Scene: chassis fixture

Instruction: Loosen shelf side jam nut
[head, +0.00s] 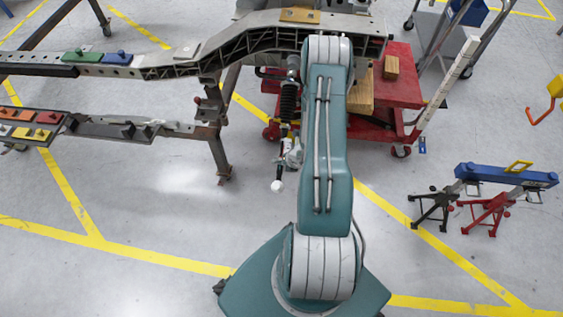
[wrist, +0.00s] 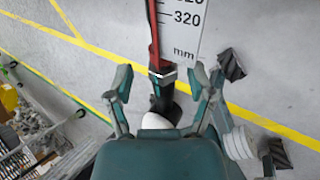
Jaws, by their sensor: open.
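In the wrist view a silver hex nut-like collar (wrist: 163,73) sits on a thin rod (wrist: 154,35), red above it and dark below. I cannot tell for certain that it is the shelf side jam nut. The rod ends near a white ball (wrist: 155,121). My gripper (wrist: 160,82) is open, one finger on each side of the rod, with clear gaps and nothing held. In the head view a white ball (head: 277,186) hangs below a dark spring strut (head: 288,102) beside my teal arm. My arm hides much of that area; no nut can be made out there.
A white ruler marked 320 mm (wrist: 183,30) runs beside the rod. A grey chassis rail (head: 190,68) crosses at upper left, with a red cart (head: 400,85) behind my arm. Jack stands (head: 490,210) hold a blue beam (head: 505,175) at right. Floor at lower left is clear.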

